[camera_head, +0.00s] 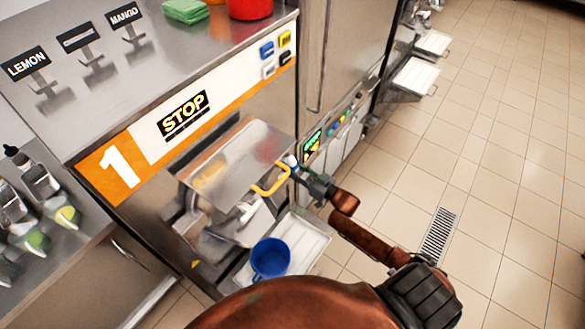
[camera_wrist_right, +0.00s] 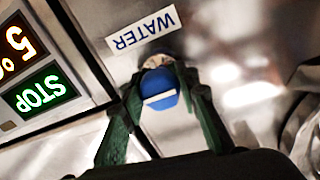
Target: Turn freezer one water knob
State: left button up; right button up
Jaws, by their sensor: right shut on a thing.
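Freezer one (camera_head: 225,112) stands at left, with a white "1" on an orange band. In the right wrist view, the blue water knob (camera_wrist_right: 160,88) with a white bar sits by a WATER label (camera_wrist_right: 144,31), upside down in the picture. My right gripper (camera_wrist_right: 161,86) is shut on it, one finger on each side. In the head view, my right gripper (camera_head: 297,167) reaches the machine front by freezer one's right edge. The knob is mostly hidden there, and I cannot tell from this view which panel carries it. My left gripper is out of view.
A lit display with STOP (camera_wrist_right: 38,92) is beside the knob in the wrist view. A yellow handle (camera_head: 272,183) is close to my gripper. A blue cup (camera_head: 270,258) stands on a tray (camera_head: 305,240) below.

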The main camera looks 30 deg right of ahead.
jog(key=c, duration=0.4)
jog(key=shift+n, duration=0.4)
jog(key=n, duration=0.2)
jog(key=shift+n, duration=0.4)
jog(key=n+b, duration=0.1)
jog(key=n, duration=0.1)
jog(key=shift+n, duration=0.4)
jog(key=n, duration=0.3)
jog(key=shift+n+b, duration=0.3)
jog(key=shift+b, duration=0.1)
jog(key=shift+n+b, duration=0.5)
jog(key=shift+n, duration=1.1)
